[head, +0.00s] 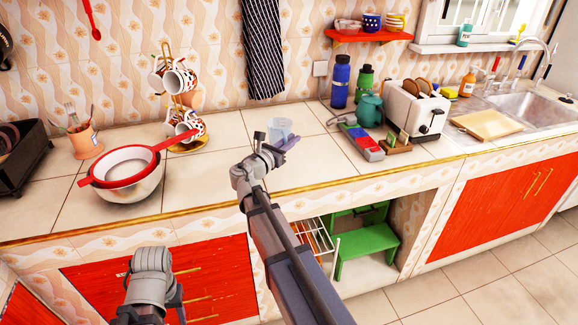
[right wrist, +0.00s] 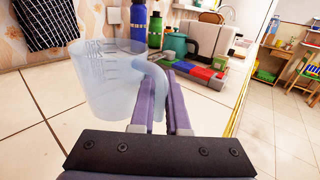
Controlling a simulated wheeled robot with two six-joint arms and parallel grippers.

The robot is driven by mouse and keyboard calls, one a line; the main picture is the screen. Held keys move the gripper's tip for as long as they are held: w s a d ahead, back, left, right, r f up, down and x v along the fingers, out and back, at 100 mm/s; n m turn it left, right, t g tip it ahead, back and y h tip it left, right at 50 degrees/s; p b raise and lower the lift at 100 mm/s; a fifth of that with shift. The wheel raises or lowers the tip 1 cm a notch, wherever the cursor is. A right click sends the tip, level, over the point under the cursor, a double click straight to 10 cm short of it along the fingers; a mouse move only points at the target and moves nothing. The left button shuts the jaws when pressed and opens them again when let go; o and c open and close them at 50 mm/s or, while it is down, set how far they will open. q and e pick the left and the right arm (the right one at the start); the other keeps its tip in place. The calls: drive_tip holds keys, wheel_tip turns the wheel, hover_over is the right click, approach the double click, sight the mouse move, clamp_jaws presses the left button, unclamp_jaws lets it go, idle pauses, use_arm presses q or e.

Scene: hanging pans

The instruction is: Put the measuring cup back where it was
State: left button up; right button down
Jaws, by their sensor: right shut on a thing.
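The clear, bluish measuring cup (head: 280,130) is upright at the middle of the counter in the head view. In the right wrist view the cup (right wrist: 103,85) fills the left centre, its graduation marks showing. My right gripper (head: 289,143) is shut on the cup's curved handle (right wrist: 155,82), which runs down between the two purple fingers (right wrist: 166,100). I cannot tell whether the cup's base touches the tiles. Part of my left arm shows at the bottom of the head view, but its fingers do not show.
A red colander in a metal bowl (head: 135,190) and a mug tree (head: 181,100) stand left of the cup. Bottles (head: 341,82), a teal teapot (head: 369,110), coloured boxes (head: 361,140) and a toaster (head: 416,110) stand to the right. A red shelf (head: 368,37) hangs above. Tiles around the cup are clear.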

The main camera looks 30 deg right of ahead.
drive_tip(key=shift+f+b, duration=3.2)
drive_tip(key=shift+f, duration=0.6)
drive_tip(key=shift+r, duration=0.15)
drive_tip(key=c, duration=0.9)
unclamp_jaws()
drive_tip(key=shift+r+p, duration=0.15)
drive_tip(key=shift+p, duration=0.15)
drive_tip(key=v, duration=1.2)
